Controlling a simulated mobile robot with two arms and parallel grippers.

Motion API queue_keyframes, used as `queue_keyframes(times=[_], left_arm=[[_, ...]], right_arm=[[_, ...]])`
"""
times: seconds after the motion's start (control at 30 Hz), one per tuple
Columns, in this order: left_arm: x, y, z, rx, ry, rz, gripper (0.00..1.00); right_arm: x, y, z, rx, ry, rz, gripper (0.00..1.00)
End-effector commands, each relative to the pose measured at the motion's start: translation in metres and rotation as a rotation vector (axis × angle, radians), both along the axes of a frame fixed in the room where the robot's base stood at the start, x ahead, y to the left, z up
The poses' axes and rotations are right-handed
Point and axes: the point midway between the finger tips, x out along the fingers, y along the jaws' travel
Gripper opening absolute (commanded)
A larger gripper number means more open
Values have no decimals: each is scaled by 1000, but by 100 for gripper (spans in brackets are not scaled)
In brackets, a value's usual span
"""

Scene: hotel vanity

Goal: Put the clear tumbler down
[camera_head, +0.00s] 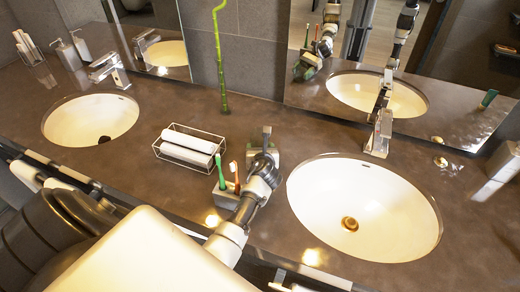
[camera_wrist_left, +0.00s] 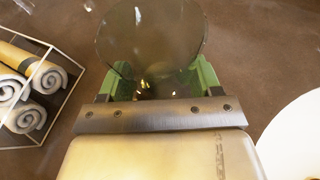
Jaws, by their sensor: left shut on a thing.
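The clear tumbler (camera_wrist_left: 152,40) shows in the left wrist view as a round, see-through, greyish shape between two green finger pads. My left gripper (camera_wrist_left: 152,80) is shut on it. In the head view my left gripper (camera_head: 264,158) is over the dark counter (camera_head: 290,128), between the two sinks and close to the right sink's left rim. The tumbler is hard to make out there, being clear and partly behind the gripper. I cannot tell whether its base touches the counter. My right gripper is not in view.
A wire rack (camera_head: 158,150) of rolled white towels stands left of the gripper. A holder (camera_head: 225,195) with green and orange toothbrushes is close in front of it. The right sink (camera_head: 330,205) lies to its right. A bamboo stalk (camera_head: 220,60) and mirror (camera_head: 300,95) are behind.

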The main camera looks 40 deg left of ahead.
Motion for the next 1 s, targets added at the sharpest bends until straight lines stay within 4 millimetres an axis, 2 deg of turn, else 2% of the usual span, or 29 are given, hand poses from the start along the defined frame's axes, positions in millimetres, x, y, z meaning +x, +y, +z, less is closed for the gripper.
queue_keyframes(times=[0.03, 0.2, 0.57, 0.77, 1.0], left_arm=[[0, 0, -1, 1, 1, 0, 67], [0, 0, -1, 1, 1, 0, 90], [-2, -2, 5, 0, 1, -1, 90], [-24, -20, 16, -1, 1, -1, 90], [-59, -49, 34, 0, 1, -1, 90]], right_arm=[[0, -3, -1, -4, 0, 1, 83], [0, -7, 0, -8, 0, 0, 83], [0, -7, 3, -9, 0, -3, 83], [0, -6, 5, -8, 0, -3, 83], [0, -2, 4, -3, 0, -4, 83]])
